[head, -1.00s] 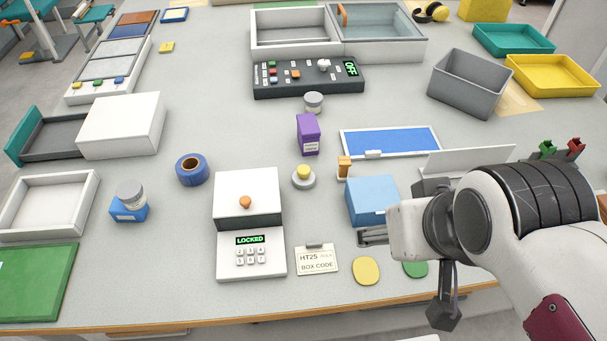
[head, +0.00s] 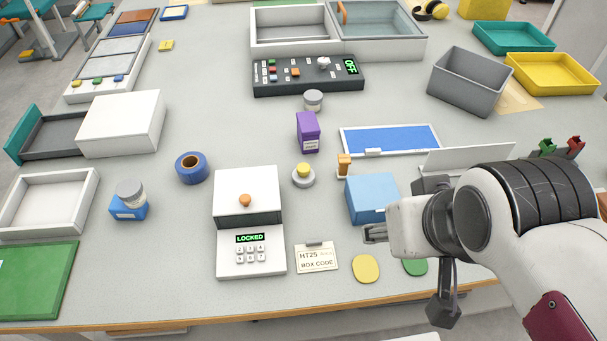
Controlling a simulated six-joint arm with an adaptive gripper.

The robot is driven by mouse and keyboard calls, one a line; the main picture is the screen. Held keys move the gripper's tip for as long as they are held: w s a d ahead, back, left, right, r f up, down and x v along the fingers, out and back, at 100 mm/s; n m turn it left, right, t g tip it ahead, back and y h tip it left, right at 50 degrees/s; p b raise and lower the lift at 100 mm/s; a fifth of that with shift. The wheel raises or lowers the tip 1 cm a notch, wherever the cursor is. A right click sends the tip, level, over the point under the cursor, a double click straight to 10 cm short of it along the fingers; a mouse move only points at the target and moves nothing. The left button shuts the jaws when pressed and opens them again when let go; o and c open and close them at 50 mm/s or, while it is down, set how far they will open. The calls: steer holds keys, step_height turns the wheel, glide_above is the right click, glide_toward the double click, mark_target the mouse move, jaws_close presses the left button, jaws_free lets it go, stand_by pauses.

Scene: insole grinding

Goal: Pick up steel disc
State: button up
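No loose piece in view is clearly a steel disc. My gripper (head: 368,233) points left, just in front of the light blue box (head: 371,196) and above the yellow oval pad (head: 366,269). Its fingers look small and overlapped from this side, so their opening is unclear. I see nothing held between them.
A locked keypad box (head: 249,218) stands left of my gripper, with a code card (head: 317,258) between them. A purple box (head: 308,133), a blue tape roll (head: 192,168) and a grey-lidded jar (head: 313,101) stand farther off. The table between the tape and purple box is clear.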

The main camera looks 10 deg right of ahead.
steer(key=w+a+f+n+t, duration=0.15)
steer(key=w+f, duration=0.25)
steer(key=w, duration=0.7)
steer(key=w+a+f+m+t, duration=0.15)
steer(key=w+f, duration=0.25)
steer(key=w, duration=0.6)
steer(key=n+t+y, duration=0.2)
steer(key=t, duration=0.1)
glide_toward(303, 166)
steer(key=w, duration=0.1)
steer(key=shift+w+a+f, duration=0.1)
steer(key=shift+w+f, duration=0.15)
steer(key=shift+f, duration=0.45)
steer(key=shift+x, duration=1.35)
